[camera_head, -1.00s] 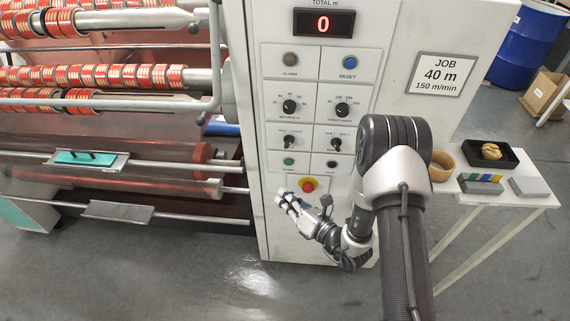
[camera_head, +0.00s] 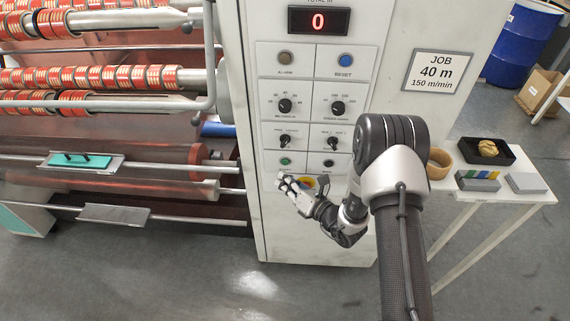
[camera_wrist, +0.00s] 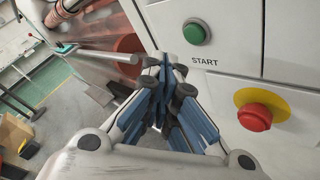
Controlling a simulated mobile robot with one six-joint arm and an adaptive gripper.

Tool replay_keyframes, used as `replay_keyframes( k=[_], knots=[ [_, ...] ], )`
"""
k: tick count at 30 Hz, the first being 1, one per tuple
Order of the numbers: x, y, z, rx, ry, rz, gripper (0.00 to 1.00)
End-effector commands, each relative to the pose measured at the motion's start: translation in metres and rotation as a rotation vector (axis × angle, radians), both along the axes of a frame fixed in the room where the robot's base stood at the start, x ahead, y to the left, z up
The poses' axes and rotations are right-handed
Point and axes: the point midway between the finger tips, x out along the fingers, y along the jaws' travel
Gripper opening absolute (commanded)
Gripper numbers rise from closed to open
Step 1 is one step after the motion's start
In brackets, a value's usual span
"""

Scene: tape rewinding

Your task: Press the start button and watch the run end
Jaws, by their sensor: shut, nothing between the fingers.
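The green start button (camera_wrist: 196,32), with the label START below it, is on the panel in the wrist view; it also shows in the head view (camera_head: 285,161). My gripper (camera_wrist: 165,68) is shut and empty, with its fingertips left of and below the button in the wrist view, apart from it. In the head view my gripper (camera_head: 283,180) is in front of the panel just below the button and partly covers the red emergency stop. The total display (camera_head: 318,20) reads 0. The job card (camera_head: 437,71) reads 40 m, 150 m/min.
The red emergency stop (camera_wrist: 255,117) on its yellow ring is right of my fingers in the wrist view. Dials (camera_head: 285,106), switches and a blue reset button (camera_head: 345,60) are above. Rollers with tape rolls (camera_head: 100,77) are at left. A side table (camera_head: 468,196) stands at right.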

Motion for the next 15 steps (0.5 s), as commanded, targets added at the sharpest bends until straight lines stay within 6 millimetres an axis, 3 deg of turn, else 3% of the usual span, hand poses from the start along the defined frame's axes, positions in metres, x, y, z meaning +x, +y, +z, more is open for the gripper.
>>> replay_keyframes(
  k=[6, 15],
  knots=[
    [0.019, -0.001, -0.001, 0.000, -0.001, 0.001, 0.00],
    [0.023, -0.001, 0.000, 0.000, 0.001, 0.001, 0.00]
  ],
)
